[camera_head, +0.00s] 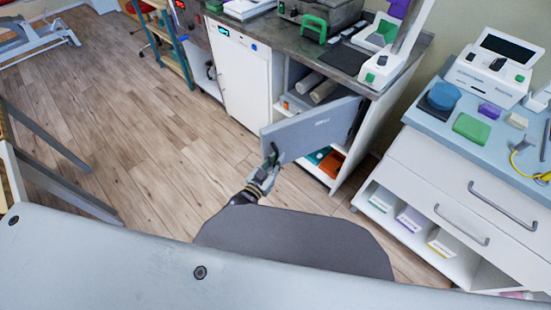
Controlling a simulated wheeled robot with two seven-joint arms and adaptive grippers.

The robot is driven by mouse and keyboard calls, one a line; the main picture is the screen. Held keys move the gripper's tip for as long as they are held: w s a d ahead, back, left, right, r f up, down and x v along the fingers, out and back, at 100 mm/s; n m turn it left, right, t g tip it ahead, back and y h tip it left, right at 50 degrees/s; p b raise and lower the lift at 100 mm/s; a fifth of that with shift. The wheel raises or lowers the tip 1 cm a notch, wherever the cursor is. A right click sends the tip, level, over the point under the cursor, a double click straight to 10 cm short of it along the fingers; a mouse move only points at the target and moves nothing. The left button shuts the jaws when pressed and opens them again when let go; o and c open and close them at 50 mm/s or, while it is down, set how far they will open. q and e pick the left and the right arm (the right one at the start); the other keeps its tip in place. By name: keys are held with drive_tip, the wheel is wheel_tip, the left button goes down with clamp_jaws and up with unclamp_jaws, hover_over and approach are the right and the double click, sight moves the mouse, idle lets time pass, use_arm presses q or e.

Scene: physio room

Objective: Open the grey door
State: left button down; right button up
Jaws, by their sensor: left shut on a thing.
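The grey door (312,131) belongs to a low cabinet under the dark counter. It stands swung out from the cabinet, so the inside shows beside and below it. My left gripper (270,160) is at the door's near free edge, shut on what seems to be its handle, which the fingers mostly hide. Inside the cabinet I see rolled items (323,91) on an upper shelf and orange and green items (331,162) low down. My right gripper is not in view.
A white drawer unit (460,180) with a blue top stands to the right. A white cabinet door (240,80) is left of the opening. A wooden shelf rack (172,45) stands farther left. Wooden floor (130,140) is clear left of my gripper.

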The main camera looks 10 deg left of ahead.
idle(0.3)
use_arm(q)
drive_tip(key=c, duration=1.5)
unclamp_jaws()
drive_tip(key=shift+v, duration=6.05)
